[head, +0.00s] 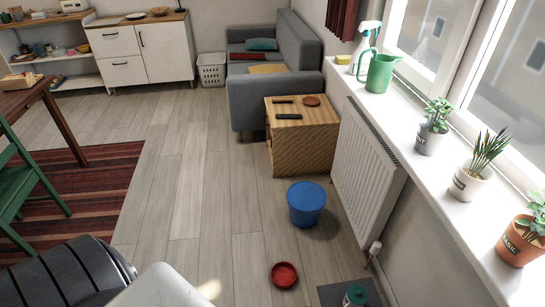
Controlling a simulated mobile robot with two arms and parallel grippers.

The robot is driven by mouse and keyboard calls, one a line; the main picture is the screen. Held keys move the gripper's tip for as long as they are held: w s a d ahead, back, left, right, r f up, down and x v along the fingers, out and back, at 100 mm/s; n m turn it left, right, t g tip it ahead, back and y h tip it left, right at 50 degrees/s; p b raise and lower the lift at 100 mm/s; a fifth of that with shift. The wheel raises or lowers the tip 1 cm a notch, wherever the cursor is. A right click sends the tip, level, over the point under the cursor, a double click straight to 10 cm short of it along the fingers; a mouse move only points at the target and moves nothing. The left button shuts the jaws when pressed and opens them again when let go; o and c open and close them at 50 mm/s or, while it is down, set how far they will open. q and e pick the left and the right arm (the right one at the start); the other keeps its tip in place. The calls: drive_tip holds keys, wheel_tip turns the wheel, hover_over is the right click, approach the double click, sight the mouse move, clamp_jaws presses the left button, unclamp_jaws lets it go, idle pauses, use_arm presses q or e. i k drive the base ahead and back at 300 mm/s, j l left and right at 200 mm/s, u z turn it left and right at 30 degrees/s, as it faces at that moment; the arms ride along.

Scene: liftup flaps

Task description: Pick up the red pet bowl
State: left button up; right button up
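The red pet bowl (284,275) sits upright on the wooden floor near the bottom middle of the head view. It looks empty. Neither of my grippers shows in this view. Parts of my own body fill the bottom left corner.
A blue bucket (306,203) stands beyond the bowl. A grey mat (334,293) with a teal-topped container (355,295) is to the right. A radiator (366,168) and windowsill (440,185) run along the right. A wooden side table (303,146) stands further back. Floor left of the bowl is clear.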

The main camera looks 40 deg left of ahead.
sight(284, 274)
drive_tip(key=u, duration=1)
drive_tip(key=k+j, duration=0.05)
